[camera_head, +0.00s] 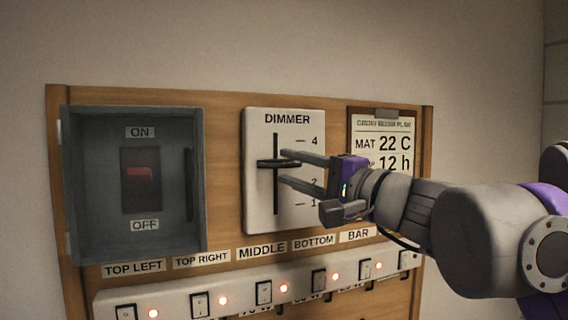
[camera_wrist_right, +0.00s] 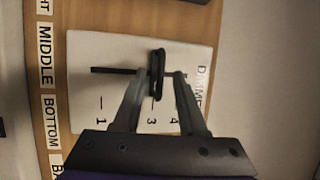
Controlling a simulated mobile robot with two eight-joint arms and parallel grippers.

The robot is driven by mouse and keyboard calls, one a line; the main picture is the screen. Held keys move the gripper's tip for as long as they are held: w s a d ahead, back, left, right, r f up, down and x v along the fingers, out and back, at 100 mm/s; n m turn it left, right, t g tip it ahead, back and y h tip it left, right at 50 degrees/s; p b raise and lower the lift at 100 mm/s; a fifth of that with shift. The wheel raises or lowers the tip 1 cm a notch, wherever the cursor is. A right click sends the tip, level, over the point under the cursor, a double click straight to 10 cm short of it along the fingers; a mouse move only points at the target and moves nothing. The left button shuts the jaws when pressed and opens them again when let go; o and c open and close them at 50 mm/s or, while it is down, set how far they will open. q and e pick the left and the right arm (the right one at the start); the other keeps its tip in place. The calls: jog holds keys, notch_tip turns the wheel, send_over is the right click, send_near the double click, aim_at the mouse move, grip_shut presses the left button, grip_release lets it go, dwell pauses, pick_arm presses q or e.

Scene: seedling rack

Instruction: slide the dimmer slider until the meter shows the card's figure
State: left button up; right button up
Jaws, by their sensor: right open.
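The white dimmer plate (camera_head: 258,215) is on the wooden board, with a black vertical slot and a scale up to 4. Its black slider knob (camera_head: 270,163) stands at about the 3 mark; it also shows in the right wrist view (camera_wrist_right: 157,75). My right gripper (camera_head: 282,167) is open at the plate, its two fingers (camera_wrist_right: 158,77) to either side of the knob, above and below it, with gaps. The card (camera_head: 369,135) at the right reads "MAT 22 C" and "12 h"; my gripper and arm hide its lower part. I see no meter.
A grey clear-fronted box (camera_head: 85,180) with a red ON/OFF switch (camera_head: 141,180) is left of the dimmer. Below runs a white strip (camera_head: 180,307) of several switches with lit red lamps, under name labels. My right arm fills the right side.

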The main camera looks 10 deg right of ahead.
jog(key=shift+x, duration=1.1)
grip_shut()
dwell(0.7)
